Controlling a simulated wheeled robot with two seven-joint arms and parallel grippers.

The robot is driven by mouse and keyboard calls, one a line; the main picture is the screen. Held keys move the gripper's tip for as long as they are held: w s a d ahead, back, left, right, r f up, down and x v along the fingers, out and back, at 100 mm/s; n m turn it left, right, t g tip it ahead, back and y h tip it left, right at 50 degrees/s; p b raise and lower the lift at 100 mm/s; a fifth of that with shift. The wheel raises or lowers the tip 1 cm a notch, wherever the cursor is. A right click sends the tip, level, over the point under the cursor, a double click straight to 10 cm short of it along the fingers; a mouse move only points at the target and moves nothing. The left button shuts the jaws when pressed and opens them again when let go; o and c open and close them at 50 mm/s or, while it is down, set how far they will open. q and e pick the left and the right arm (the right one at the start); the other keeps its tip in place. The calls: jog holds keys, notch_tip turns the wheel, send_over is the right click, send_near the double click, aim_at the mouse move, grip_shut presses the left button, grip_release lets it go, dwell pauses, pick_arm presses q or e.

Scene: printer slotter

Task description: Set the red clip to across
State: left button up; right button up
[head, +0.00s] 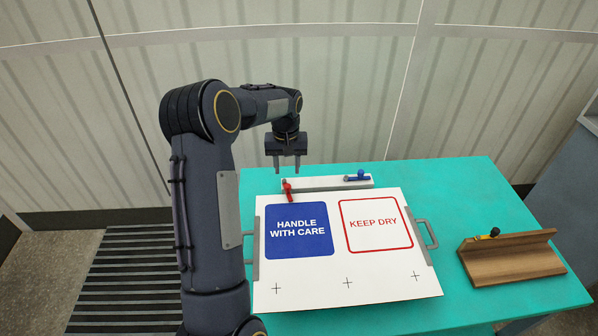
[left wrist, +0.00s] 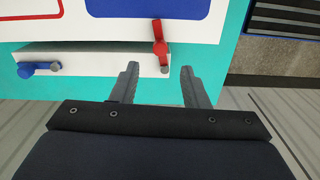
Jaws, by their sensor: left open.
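The red clip (head: 288,190) sits at the left end of a white bar (head: 325,183) along the far edge of the white sheet (head: 350,285). It points off the bar toward the sheet, and in the left wrist view the red clip (left wrist: 159,42) reaches onto the sheet's edge. The blue clip (head: 357,176) at the bar's right end lies along the bar. My left gripper (head: 288,163) is open and empty, above and just behind the red clip. In the left wrist view its fingertips (left wrist: 160,72) are apart, with the clip beyond the gap. My right gripper is not in view.
The sheet carries a blue "HANDLE WITH CARE" panel (head: 297,230) and a red-framed "KEEP DRY" panel (head: 376,224). Grey handles (head: 426,234) flank it. A wooden holder (head: 507,260) with a yellow-and-black tool (head: 488,235) stands on the teal table (head: 445,185) at right.

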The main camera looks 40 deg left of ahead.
aim_at(288, 186)
pick_arm(q)
notch_tip(288, 186, down, 8)
jog(key=shift+r+p, duration=0.15)
jog(key=shift+p, duration=0.7)
grip_shut()
